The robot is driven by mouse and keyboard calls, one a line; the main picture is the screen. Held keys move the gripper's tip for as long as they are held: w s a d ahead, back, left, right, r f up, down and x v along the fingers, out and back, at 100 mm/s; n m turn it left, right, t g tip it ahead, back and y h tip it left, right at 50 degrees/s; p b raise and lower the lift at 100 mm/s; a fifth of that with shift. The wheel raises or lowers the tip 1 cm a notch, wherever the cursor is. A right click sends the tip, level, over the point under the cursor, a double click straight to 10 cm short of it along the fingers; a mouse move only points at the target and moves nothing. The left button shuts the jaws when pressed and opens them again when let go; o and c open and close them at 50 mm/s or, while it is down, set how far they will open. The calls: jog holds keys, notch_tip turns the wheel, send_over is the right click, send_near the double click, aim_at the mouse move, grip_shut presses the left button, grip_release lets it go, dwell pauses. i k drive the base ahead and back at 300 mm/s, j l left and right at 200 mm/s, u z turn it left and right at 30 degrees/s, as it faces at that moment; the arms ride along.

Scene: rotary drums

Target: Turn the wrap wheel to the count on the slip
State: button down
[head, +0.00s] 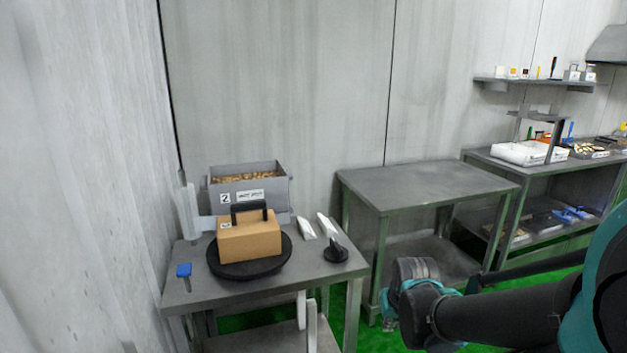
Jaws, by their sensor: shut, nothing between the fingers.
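A black round turntable (221,270), which looks like the wrap wheel, lies on the small grey table (320,272) at left. A tan box (255,243) with a black handle (248,209) stands on it. A small white slip (225,225) is on the box's upper left; its mark is too small to read. A grey bin (280,190) behind bears a white card with a "2" (225,198) and a label with unreadable writing. My gripper (388,323) is at lower right, shut and empty, partly hidden by my wrist, clear of the wheel and to its right.
A black knob-like piece (336,252) and two white wedge-like pieces (305,228) lie right of the wheel. A blue-topped piece (184,270) is at front left. A bare grey table (430,184) stands behind my arm. A wall is close on the left.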

aim_at(334, 253)
jog(key=i+l, duration=0.3)
jog(key=l, duration=0.15)
jog(key=i+l, duration=0.3)
jog(key=l, duration=0.15)
jog(key=i+l, duration=0.35)
jog(key=i+l+u, duration=0.15)
jog(key=l+u, duration=0.25)
jog(key=i+l+u, duration=0.15)
jog(key=u, duration=0.3)
jog(key=l+u, duration=0.4)
jog(key=u, duration=0.35)
